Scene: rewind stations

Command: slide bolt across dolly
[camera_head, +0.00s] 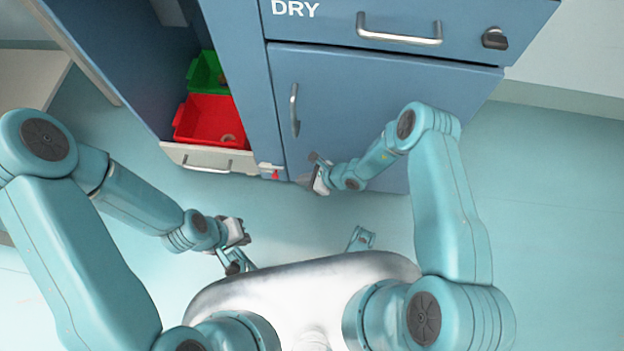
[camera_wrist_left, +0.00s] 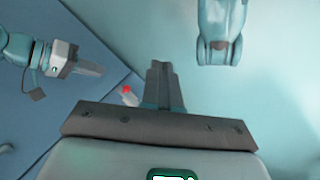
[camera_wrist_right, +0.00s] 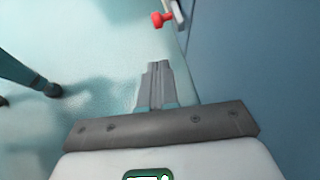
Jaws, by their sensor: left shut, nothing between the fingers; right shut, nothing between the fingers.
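A small bolt with a red knob (camera_head: 275,174) sits on a pale metal plate at the cabinet's bottom front edge, beside the open drawer. The red knob also shows in the left wrist view (camera_wrist_left: 127,89) and at the top of the right wrist view (camera_wrist_right: 160,19). My right gripper (camera_head: 317,178) is shut and empty, a short way right of the knob, near the blue door's lower edge. My left gripper (camera_head: 239,263) is shut and empty, low over the floor near my body, well apart from the bolt. I cannot pick out a separate dolly.
The blue cabinet has a lower door (camera_head: 380,115) with a vertical handle, and a drawer marked DRY (camera_head: 330,18) above it. An open lower drawer (camera_head: 215,160) at left holds a red bin (camera_head: 205,120) and a green bin (camera_head: 205,73). Floor (camera_head: 550,200) at right is clear.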

